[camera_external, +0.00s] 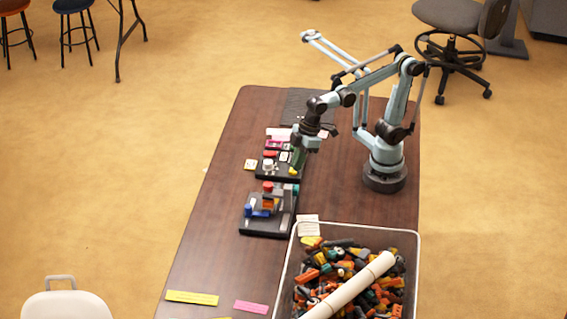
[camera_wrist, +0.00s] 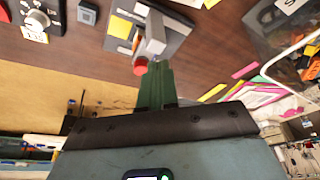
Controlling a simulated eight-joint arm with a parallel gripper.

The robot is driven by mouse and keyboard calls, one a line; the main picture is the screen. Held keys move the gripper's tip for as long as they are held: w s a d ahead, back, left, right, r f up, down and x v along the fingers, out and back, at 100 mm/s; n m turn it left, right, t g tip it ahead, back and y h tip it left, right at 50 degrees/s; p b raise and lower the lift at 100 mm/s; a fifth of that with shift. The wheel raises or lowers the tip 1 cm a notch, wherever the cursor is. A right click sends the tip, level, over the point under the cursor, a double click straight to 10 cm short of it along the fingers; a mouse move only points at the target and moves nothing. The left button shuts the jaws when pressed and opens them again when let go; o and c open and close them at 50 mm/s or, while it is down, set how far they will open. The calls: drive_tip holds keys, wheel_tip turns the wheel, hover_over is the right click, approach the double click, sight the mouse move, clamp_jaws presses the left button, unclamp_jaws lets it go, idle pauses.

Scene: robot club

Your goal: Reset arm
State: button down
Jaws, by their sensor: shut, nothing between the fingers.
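My gripper (camera_external: 296,160) hangs pointing down over the left part of the brown table, above the back black board (camera_external: 270,172). Its green fingers (camera_wrist: 155,86) are shut with nothing between them. In the wrist view the fingertips appear close to a red round knob (camera_wrist: 140,66); whether they touch it I cannot tell. The front black board (camera_external: 262,223) carries a red-topped part, a blue part and grey blocks. My arm is bent and reaches left from its base on the table's right side.
A clear bin (camera_external: 285,285) full of colourful parts, with a white roll across it, stands at the front right. Yellow (camera_external: 192,298) and pink (camera_external: 251,307) strips lie at the front. An office chair (camera_external: 455,40) is beyond the table. The table's middle right is clear.

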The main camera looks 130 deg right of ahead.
drive_tip(key=s+a+f+n+t, duration=0.1)
drive_tip(key=s+a+f+t, duration=0.2)
drive_tip(key=s+f, duration=0.2)
drive_tip(key=shift+s+a+f, duration=0.2)
drive_tip(key=shift+s, duration=0.8)
